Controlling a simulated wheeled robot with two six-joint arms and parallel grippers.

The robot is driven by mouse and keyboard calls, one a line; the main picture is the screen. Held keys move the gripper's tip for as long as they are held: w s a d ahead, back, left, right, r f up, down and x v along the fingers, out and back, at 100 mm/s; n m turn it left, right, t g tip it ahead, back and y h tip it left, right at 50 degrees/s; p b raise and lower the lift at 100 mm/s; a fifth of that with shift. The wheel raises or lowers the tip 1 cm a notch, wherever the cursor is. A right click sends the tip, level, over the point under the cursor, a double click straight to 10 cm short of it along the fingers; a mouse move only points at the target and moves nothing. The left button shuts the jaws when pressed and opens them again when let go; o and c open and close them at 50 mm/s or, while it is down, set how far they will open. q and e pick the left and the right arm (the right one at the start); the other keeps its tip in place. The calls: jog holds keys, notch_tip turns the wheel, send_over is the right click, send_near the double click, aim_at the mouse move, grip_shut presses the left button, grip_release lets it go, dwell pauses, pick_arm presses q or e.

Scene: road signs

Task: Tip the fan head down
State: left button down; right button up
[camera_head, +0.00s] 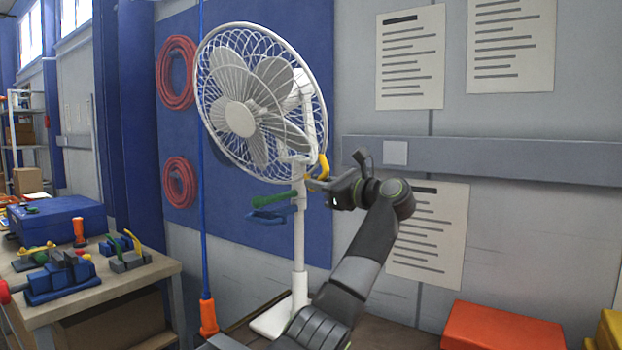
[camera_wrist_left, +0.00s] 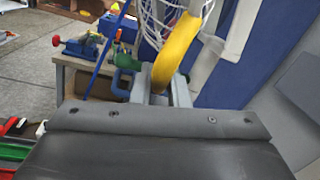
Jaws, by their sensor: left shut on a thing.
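The white fan (camera_head: 262,95) stands on a thin white post (camera_head: 299,240). Its round caged head faces left and toward the camera. A yellow curved handle (camera_head: 323,167) sits at the lower right rim of the cage. My left gripper (camera_head: 318,184) is shut on this handle. In the left wrist view the yellow handle (camera_wrist_left: 178,50) rises from between the fingers (camera_wrist_left: 160,92), with part of the white cage (camera_wrist_left: 160,18) behind it. The fingers hide the lower end of the handle. My right gripper is in neither view.
A green-handled blue clamp (camera_head: 272,214) is by the post below the head. A blue cord with an orange end (camera_head: 208,318) hangs left of the fan. A workbench (camera_head: 120,285) with tools stands at left, an orange box (camera_head: 502,330) at lower right. The wall is close behind.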

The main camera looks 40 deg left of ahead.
pick_arm(q)
jog(key=w, duration=0.1)
jog(key=w+f+n, duration=0.1)
jog(key=w, duration=0.1)
jog(key=shift+a+n+p, duration=0.15)
jog(key=shift+n+p, duration=0.15)
jog(key=shift+p, duration=0.05)
jog(key=c, duration=1.4)
grip_release()
jog(key=shift+a, duration=0.1)
jog(key=d+f+b, duration=0.1)
jog(key=d+b, duration=0.3)
jog(key=d, duration=1.3)
jog(key=shift+d+f+b, duration=0.15)
jog(key=shift+d+b, duration=0.05)
jog(key=shift+b, duration=0.1)
